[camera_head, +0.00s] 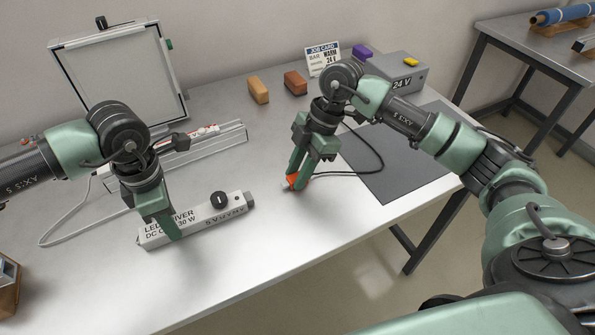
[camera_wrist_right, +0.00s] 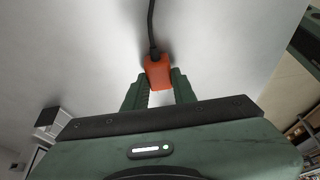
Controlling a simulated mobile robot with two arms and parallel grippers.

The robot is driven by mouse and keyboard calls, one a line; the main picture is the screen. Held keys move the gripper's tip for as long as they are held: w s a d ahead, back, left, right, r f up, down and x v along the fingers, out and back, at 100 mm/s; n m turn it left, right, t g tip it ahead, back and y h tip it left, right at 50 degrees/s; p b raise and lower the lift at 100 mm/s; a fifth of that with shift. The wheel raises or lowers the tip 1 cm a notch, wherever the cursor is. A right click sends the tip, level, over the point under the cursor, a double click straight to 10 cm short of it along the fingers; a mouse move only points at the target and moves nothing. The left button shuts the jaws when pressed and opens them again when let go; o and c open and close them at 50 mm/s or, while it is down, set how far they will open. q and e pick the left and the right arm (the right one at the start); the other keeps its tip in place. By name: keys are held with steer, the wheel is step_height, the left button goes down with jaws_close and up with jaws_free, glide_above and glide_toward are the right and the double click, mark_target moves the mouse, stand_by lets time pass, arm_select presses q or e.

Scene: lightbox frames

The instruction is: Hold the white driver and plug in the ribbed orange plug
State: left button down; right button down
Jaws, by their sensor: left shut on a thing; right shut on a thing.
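The white driver (camera_head: 216,212), a long box printed "LED DRIVER", lies on the table at the centre left. A round black knob or cap stands on its top. My left gripper (camera_head: 172,232) is shut on the driver near its left end and hides part of the lettering. My right gripper (camera_head: 293,178) is shut on the orange plug (camera_head: 290,182), to the right of and apart from the driver. The plug shows between the fingers in the right wrist view (camera_wrist_right: 158,72), with a black cable leaving it. Its ribs cannot be made out.
The black cable (camera_head: 380,160) loops over the mat. An open framed panel (camera_head: 120,75) stands at the back left.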

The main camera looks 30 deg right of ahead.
mark_target(282, 185)
steer(key=shift+a, duration=2.95)
steer(key=shift+a, duration=1.45)
steer(key=c, duration=1.1)
jaws_free()
steer(key=shift+o, duration=0.2)
steer(key=v, duration=1.2)
steer(key=shift+d, duration=0.1)
arm_select(q)
steer(key=c, duration=0.8)
jaws_free()
